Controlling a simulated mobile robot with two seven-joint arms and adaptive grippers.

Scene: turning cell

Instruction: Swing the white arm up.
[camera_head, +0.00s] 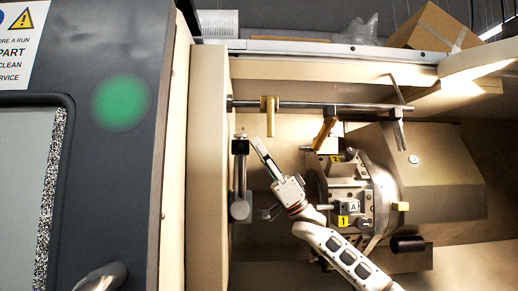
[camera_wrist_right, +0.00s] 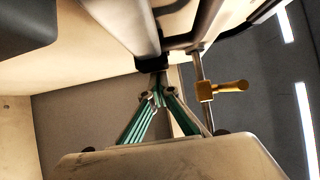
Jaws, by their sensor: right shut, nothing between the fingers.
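A pale grey-white arm (camera_head: 239,180) stands close to vertical at the left side of the machine opening in the head view. It has a round joint (camera_head: 240,210) at its bottom and a dark block (camera_head: 240,146) at its top. In the wrist view a pale bar (camera_wrist_right: 125,25), likely this arm, ends in a black block (camera_wrist_right: 152,63). My right gripper (camera_head: 259,151) is shut and empty just right of the arm's upper end. Its fingertips also show in the wrist view (camera_wrist_right: 160,88), close to the black block; I cannot tell whether they touch. My left gripper is out of view.
A horizontal rail (camera_head: 290,104) with yellow-handled fittings (camera_head: 269,115) crosses above my right gripper. The tool turret (camera_head: 380,200) is close behind and right of my right arm. The dark door panel (camera_head: 110,170) is left. A cardboard box (camera_head: 430,28) sits on top.

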